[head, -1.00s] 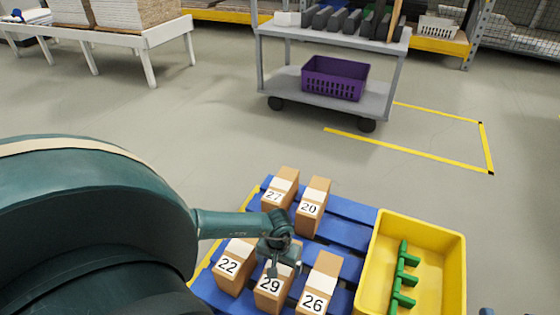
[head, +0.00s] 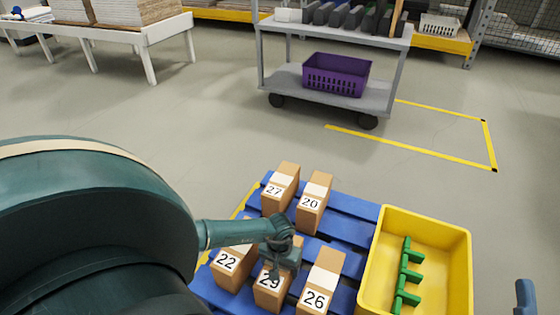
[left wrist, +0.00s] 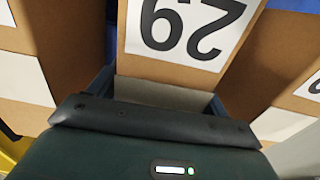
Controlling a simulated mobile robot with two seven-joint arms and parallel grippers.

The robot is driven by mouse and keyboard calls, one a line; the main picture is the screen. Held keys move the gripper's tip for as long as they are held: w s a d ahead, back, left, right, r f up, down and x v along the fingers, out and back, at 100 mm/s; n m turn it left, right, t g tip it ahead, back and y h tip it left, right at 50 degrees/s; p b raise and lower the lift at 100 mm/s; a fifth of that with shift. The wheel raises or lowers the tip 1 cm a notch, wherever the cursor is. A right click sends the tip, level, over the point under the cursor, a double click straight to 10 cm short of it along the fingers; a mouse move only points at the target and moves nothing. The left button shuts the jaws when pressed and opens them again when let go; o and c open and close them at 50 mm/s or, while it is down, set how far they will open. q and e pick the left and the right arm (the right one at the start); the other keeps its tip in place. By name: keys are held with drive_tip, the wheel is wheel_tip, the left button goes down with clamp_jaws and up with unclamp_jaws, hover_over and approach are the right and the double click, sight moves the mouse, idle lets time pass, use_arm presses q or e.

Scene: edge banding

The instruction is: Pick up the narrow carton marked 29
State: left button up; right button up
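The narrow carton marked 29 (head: 268,297) stands in the front row on the blue pallet (head: 345,232), between the cartons marked 22 (head: 229,271) and 26 (head: 318,291). My left gripper (head: 273,272) is over its top and hides part of its label. In the left wrist view the carton's labelled face (left wrist: 185,25) is upside down. The left gripper (left wrist: 160,95) has its fingers apart, at either side of the carton's top; whether they touch it is unclear.
Cartons marked 27 (head: 281,189) and 20 (head: 314,204) stand behind. A yellow bin (head: 452,240) with a green part (head: 405,275) is at the right. A blue-grey piece (head: 525,297) shows at lower right. A trolley (head: 330,92) stands farther back beyond clear floor.

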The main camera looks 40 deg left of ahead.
use_arm(q)
drive_tip(key=c, duration=0.9)
drive_tip(key=shift+w, duration=0.1)
drive_tip(key=shift+c, duration=0.3)
drive_tip(key=shift+r, duration=0.1)
